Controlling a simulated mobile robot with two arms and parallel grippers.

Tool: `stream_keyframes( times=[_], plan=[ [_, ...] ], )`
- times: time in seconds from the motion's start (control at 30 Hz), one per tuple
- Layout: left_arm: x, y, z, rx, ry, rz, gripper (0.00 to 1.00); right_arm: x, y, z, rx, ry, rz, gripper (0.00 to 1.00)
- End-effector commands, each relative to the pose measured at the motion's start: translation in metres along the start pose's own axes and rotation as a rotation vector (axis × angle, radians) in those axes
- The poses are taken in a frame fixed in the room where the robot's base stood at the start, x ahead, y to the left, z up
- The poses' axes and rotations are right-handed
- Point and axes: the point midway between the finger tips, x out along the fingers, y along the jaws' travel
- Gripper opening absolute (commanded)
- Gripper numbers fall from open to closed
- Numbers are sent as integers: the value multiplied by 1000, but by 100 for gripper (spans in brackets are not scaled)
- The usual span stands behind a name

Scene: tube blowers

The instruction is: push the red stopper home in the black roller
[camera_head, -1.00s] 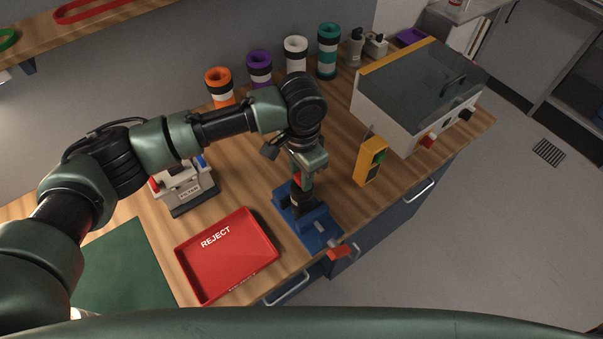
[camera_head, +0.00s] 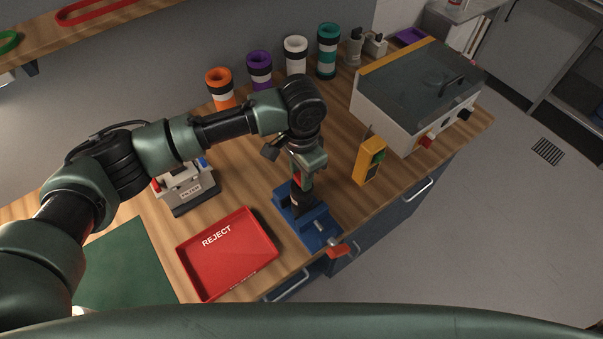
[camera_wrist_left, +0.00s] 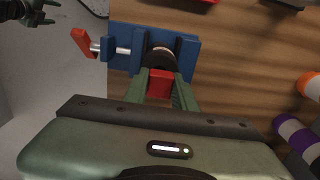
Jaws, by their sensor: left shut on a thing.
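The black roller (camera_head: 297,207) stands in the blue vise (camera_head: 322,234) near the bench's front edge; the roller also shows between the vise jaws in the left wrist view (camera_wrist_left: 160,57). The red stopper (camera_wrist_left: 160,83) is between the fingers of my left gripper (camera_wrist_left: 160,88), which is shut on it. In the head view the left gripper (camera_head: 305,180) points down over the roller. The fingers hide most of the stopper, and I cannot tell how deep it sits. Part of my right gripper (camera_wrist_left: 32,12) shows at the top left of the left wrist view, away from the vise; its opening is unclear.
The vise's red handle (camera_head: 338,250) sticks out past the bench edge. A red reject tray (camera_head: 183,262) lies left of the vise, and a yellow box (camera_head: 367,163) stands right of it. Several coloured rollers line the back. A glass-lidded machine (camera_head: 415,90) stands at the right.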

Motion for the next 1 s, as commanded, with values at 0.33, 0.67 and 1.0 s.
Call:
stream_keyframes(
  times=[0.33,0.67,1.0],
  plan=[
    [0,0,0,0,0,0,0,-2,-2,-1,1,1,-3,60],
    [5,0,0,0,0,1,0,0,-3,-1,2,1,-4,60],
    [12,0,0,-1,0,1,0,3,-3,0,1,1,-3,60]
  ],
)
